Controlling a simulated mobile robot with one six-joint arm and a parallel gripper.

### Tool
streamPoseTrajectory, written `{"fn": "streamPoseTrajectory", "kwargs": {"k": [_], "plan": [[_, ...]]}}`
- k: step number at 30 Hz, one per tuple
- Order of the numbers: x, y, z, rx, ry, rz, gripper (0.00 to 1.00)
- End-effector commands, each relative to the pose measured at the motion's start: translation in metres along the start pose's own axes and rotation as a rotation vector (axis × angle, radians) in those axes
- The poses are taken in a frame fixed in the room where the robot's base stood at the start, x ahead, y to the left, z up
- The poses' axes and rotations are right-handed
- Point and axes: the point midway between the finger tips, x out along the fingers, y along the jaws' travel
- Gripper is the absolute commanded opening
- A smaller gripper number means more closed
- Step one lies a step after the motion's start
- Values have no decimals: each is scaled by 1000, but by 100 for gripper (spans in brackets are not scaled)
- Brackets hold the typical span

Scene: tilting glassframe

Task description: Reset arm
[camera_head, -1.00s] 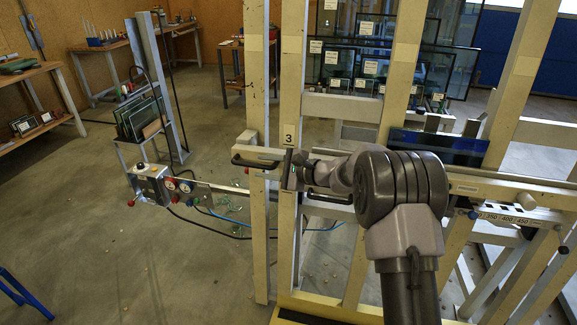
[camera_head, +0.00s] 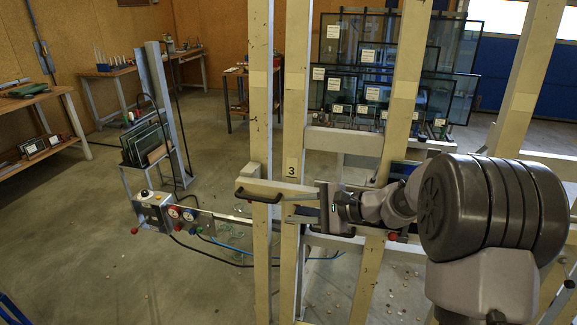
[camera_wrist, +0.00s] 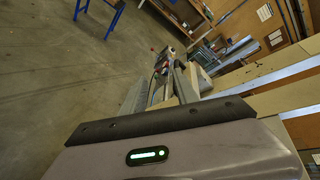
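My arm (camera_head: 490,205) reaches in from the right in the head view, its large grey joint close to the camera. My gripper (camera_head: 305,207) is at the arm's left end, in front of the wooden frame (camera_head: 292,105) near the post marked 3. A small green light shows on its body, and also in the wrist view on the grey gripper body (camera_wrist: 150,157). Whether it touches the frame, and how far its fingers are apart, I cannot tell. I see no object held in it.
A dark handle (camera_head: 258,194) sits on the frame's crossbar. A control box with gauges (camera_head: 155,210) stands left of the frame. Glass panes (camera_head: 147,140) stand in a rack behind it. Framed glass (camera_head: 400,60) stands at the back. The floor at left is mostly open.

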Motion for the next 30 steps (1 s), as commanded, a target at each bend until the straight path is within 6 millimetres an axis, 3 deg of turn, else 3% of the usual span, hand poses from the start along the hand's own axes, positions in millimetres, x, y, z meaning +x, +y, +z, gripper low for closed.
{"fn": "streamPoseTrajectory", "kwargs": {"k": [1, 3, 6, 9, 12, 16, 30], "plan": [[-12, 3, 43, -80, 6, 80, 36], [-35, 28, 101, -206, 38, 230, 36], [-81, 76, 164, -409, 124, 423, 36], [-130, 124, 197, -615, 246, 569, 36], [-168, 159, 207, -780, 360, 655, 36], [-194, 181, 207, -897, 451, 702, 36], [-200, 184, 206, -922, 473, 713, 36]]}}
